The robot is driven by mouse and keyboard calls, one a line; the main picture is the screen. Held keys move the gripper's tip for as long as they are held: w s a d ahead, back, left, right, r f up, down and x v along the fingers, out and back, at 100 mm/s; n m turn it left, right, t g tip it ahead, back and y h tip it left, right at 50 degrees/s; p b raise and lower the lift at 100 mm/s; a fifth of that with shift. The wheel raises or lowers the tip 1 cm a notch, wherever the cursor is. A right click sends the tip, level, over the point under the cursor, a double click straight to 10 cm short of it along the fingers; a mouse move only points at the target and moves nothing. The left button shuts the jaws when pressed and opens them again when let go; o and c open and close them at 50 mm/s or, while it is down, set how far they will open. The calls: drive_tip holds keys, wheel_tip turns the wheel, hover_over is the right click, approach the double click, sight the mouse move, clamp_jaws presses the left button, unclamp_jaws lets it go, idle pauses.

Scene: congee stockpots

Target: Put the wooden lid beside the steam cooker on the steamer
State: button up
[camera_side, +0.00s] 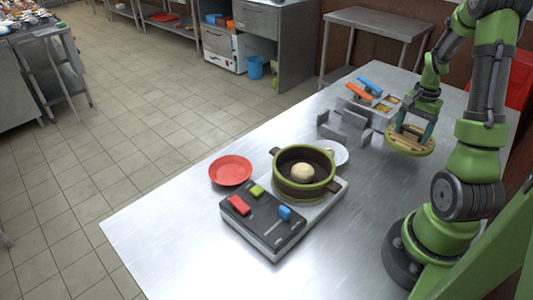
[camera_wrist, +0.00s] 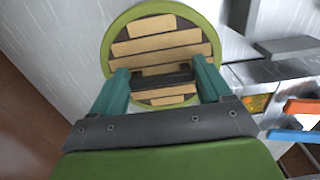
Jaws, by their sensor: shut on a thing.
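The wooden lid (camera_side: 408,146) is round, with a green rim and pale wooden slats. It is in my gripper (camera_side: 411,132), to the right of the cooker, and seems to be just above the table. In the wrist view the lid (camera_wrist: 160,42) fills the top middle, with the teal fingers of my gripper (camera_wrist: 163,80) shut on its dark handle. The steamer (camera_side: 303,174) is a round dark pot with a green rim and side handles, standing on the steam cooker (camera_side: 262,222). It is uncovered, and a pale bun (camera_side: 302,172) shows inside.
A red plate (camera_side: 230,170) lies left of the steamer, and a white plate (camera_side: 340,152) sits partly hidden behind it. Grey metal dividers (camera_side: 345,128) and a container with orange and blue handles (camera_side: 370,92) stand behind. The front of the steel table (camera_side: 350,250) is clear.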

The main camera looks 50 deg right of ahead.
sight(408, 134)
drive_tip(key=shift+w+d+f, duration=0.1)
drive_tip(key=shift+w+d, duration=0.4)
drive_tip(key=shift+d, duration=0.35)
drive_tip(key=shift+f, duration=1.75)
drive_tip(key=shift+f, duration=0.1)
drive_tip(key=o, duration=1)
